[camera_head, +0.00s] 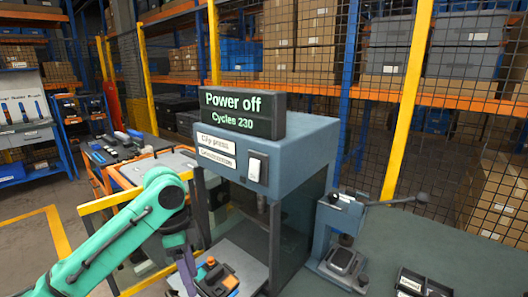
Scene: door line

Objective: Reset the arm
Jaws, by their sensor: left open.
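My left arm is teal and reaches in from the lower left. My left gripper (188,274) is in front of the blue-grey press (305,150), at its lower left. It is open, with its fingers seen edge-on and partly hidden. An orange and black object (215,278) is just right of the fingers; I cannot tell whether they touch it. The press bears a dark display (242,113) reading "Power off" and "Cycles 230", and a white rocker switch (257,167) on its front. My right gripper is out of view.
A small lever press (340,240) stands on the grey-green bench (420,245) to the right, its handle pointing right. A black tray (422,284) is at the bottom right. A tool table (125,152) stands behind my arm. Mesh fencing with yellow posts (408,100) closes off the back.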

